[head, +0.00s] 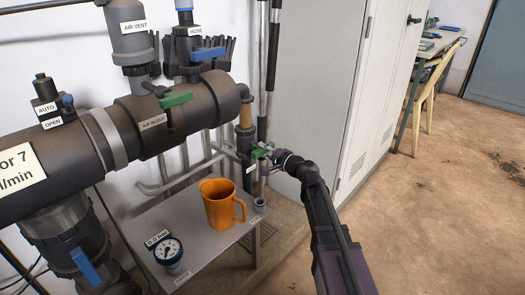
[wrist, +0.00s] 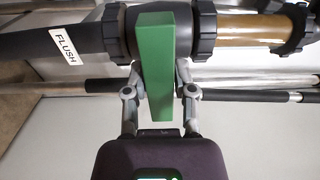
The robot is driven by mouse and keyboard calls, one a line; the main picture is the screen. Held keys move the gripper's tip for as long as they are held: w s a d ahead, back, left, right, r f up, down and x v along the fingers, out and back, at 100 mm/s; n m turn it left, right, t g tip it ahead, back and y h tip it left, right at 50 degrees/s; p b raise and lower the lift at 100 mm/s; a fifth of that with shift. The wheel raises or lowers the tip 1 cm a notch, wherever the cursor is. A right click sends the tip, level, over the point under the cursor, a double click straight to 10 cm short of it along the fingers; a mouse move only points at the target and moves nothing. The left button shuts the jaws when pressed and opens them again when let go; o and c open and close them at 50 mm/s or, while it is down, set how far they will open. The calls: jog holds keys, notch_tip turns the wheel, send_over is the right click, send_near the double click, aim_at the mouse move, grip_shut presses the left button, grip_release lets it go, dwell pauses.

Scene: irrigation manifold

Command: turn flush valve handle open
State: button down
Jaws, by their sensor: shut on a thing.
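The flush valve handle (wrist: 155,70) is a green bar in the middle of the wrist view, in front of a dark pipe with a white FLUSH label (wrist: 67,47). My gripper (wrist: 158,88) has one finger on each side of the handle and is shut on it. In the head view, my gripper (head: 280,156) is at the green handle (head: 261,150) on the vertical pipe right of the manifold. The fingertips are small and partly hidden there.
A small table (head: 215,259) bears an orange jug (head: 222,203) and a pressure gauge (head: 168,252). The AIR BLEED valve (head: 176,99) also has a green handle. A grey cabinet (head: 372,90) stands close behind my gripper. The floor (head: 440,210) at right is clear.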

jog(key=shift+m, duration=0.5)
jog(key=m, duration=0.3)
jog(key=shift+m, duration=0.3)
jog(key=m, duration=0.9)
jog(key=shift+w, duration=0.1)
jog(key=m, duration=0.4)
jog(key=shift+m, duration=0.3)
jog(key=shift+c, duration=2.4)
grip_release()
